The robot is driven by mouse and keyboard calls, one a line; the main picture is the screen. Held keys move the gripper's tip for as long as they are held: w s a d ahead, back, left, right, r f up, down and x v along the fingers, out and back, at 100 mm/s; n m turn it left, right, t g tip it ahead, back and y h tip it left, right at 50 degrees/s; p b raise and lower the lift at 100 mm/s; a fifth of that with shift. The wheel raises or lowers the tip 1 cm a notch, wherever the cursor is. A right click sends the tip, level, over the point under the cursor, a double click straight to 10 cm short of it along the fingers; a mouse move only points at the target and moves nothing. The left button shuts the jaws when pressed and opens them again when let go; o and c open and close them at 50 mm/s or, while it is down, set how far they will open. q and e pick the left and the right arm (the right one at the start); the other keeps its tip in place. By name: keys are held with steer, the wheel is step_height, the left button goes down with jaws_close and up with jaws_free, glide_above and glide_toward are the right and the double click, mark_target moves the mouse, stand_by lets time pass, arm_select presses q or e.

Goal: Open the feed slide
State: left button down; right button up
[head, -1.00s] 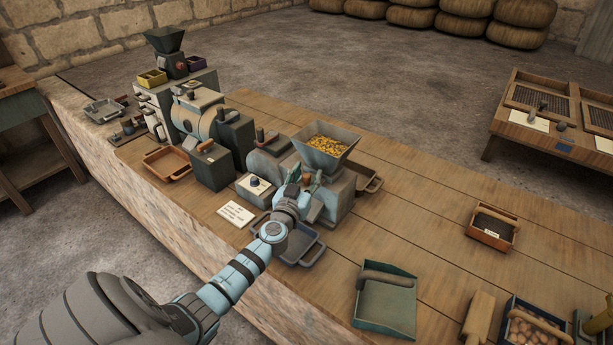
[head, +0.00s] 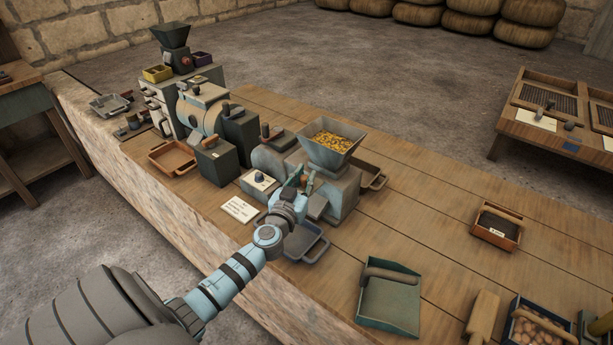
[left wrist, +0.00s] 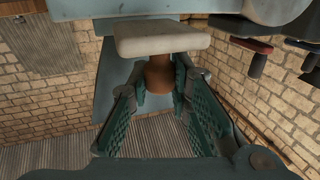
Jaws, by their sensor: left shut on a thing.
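The belt-driven mill's hopper (head: 332,140) holds yellow grain and stands on a grey-green housing (head: 345,190). My left gripper (head: 302,182) is at the near left side of the housing, below the hopper. It is shut on a brown knob, which also shows in the left wrist view (left wrist: 159,76) between the two green fingers. A pale plate (left wrist: 160,38) sits at the end of the knob in that view. The slide itself is mostly hidden by the gripper in the head view, so how far it stands out cannot be told. My right gripper is out of view.
A blue-grey tray (head: 307,243) lies just below my left gripper. A white card (head: 239,209) and a small box with a dark knob (head: 259,183) are to its left. A green scoop (head: 390,300) lies at the front.

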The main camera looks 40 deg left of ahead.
arm_select(q)
steer(key=c, duration=1.4)
jaws_free()
steer(key=shift+w, duration=0.1)
steer(key=shift+c, duration=0.2)
steer(key=v, duration=1.2)
